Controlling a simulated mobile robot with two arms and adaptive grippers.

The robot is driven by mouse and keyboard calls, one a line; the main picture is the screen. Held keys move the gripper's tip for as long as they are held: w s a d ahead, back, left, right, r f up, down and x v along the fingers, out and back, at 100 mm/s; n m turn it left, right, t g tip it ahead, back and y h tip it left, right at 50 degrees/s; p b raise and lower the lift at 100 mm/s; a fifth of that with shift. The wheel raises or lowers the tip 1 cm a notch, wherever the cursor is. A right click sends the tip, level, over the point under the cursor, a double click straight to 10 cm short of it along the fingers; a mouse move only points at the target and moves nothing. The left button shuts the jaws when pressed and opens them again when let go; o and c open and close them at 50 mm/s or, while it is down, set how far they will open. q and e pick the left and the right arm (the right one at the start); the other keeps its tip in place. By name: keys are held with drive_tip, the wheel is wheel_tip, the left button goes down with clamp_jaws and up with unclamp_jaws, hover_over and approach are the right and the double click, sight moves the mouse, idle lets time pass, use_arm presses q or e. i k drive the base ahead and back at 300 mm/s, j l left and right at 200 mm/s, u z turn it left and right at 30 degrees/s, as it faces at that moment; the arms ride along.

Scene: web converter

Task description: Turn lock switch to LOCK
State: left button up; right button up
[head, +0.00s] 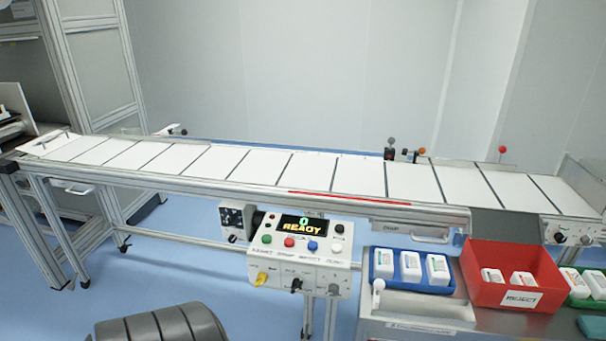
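A control box (300,255) stands on a post in front of the conveyor. Its display (302,226) shows "0" and "READY". Below the display is a row of green, red, blue and white push buttons. The lower front carries a yellow rotary knob (262,279), a black rotary switch (297,285) and a grey knob (334,289). Their labels are too small to read, so I cannot tell which one is the lock switch or where it points.
A long conveyor (230,185) with white panels runs behind the box. To the right, a bench holds a blue tray (399,285) with white bottles, a red reject bin (515,263) and a green tray (597,298). Blue floor (190,270) is open left of the box.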

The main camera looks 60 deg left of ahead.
sight(261, 279)
drive_tip(key=u, duration=1.65)
